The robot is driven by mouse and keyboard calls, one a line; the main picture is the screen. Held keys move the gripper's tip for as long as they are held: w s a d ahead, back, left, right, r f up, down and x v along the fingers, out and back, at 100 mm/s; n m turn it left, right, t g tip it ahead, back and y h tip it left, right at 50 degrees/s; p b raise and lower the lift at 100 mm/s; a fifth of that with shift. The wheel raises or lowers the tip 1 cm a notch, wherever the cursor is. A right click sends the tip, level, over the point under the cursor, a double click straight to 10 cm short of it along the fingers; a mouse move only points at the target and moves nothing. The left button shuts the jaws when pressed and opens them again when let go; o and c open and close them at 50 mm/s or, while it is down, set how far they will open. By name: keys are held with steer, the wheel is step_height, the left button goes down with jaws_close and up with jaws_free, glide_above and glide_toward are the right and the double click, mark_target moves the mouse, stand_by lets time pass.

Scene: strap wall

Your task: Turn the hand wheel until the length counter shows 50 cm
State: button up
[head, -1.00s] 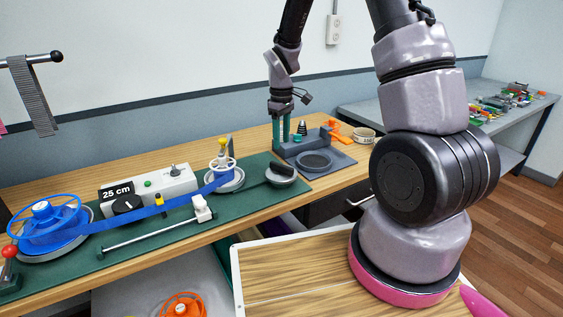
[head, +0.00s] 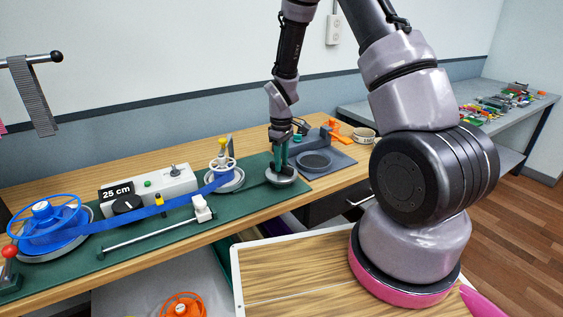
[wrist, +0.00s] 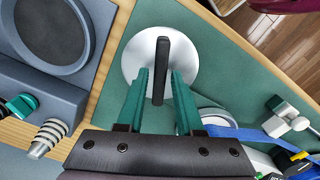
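The length counter (head: 117,191) reads 25 cm. A pale round disc (head: 282,180) with an upright black bar grip, which looks like the hand wheel, sits at the right end of the green mat; the disc (wrist: 130,62) and its bar (wrist: 160,68) also show in the wrist view. My gripper (head: 281,167) is over this disc. In the wrist view its green fingers (wrist: 162,74) are apart, one on each side of the bar, with narrow gaps. How low the fingertips reach is hard to tell. A blue strap (head: 150,211) runs from the blue reel (head: 45,225) to a small spool (head: 222,180) with a yellow knob.
A grey box (head: 170,185) with a black dial (head: 126,204) stands behind the strap. A rail with a white slider (head: 202,209) lies in front. Right of the disc is a grey base with a dark round pad (head: 315,161); a striped cone (wrist: 46,138) stands near it.

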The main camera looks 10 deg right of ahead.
jaws_close()
steer(key=shift+m, duration=2.8)
steer(key=shift+o, duration=2.2)
jaws_free()
steer(key=shift+r, duration=0.1)
step_height(320, 180, up, 11)
steer(key=shift+f, duration=0.2)
